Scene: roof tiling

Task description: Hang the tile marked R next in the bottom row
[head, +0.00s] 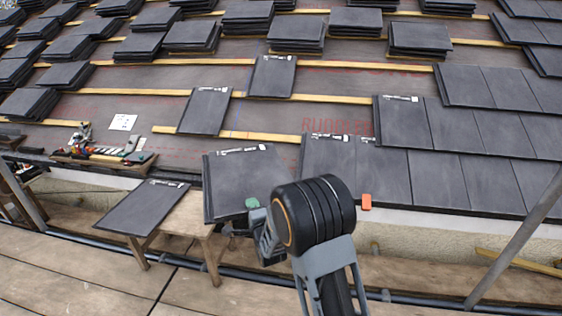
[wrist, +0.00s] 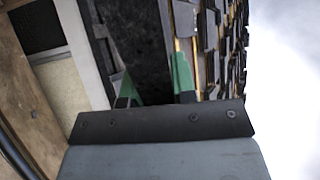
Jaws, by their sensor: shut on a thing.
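My gripper (head: 252,212) is shut on a dark grey tile (head: 238,178) near that tile's lower right edge. The tile has a pale strip along its top edge; I cannot read a letter R on it. It hangs near the eave, left of the bottom row of laid tiles (head: 438,180) and apart from its left end. In the wrist view the green fingers (wrist: 155,85) stand either side of the dark tile (wrist: 135,40). Another dark tile (head: 145,207) lies on a wooden bench (head: 190,217) at left.
Stacks of tiles (head: 295,33) stand on the battens (head: 290,97) up the roof. Two single tiles (head: 205,111) (head: 271,77) lie mid-roof. A tool tray (head: 100,157) and a white sheet (head: 123,122) lie at left. An orange block (head: 366,201) sits at the eave. A slanting pole (head: 515,240) stands right.

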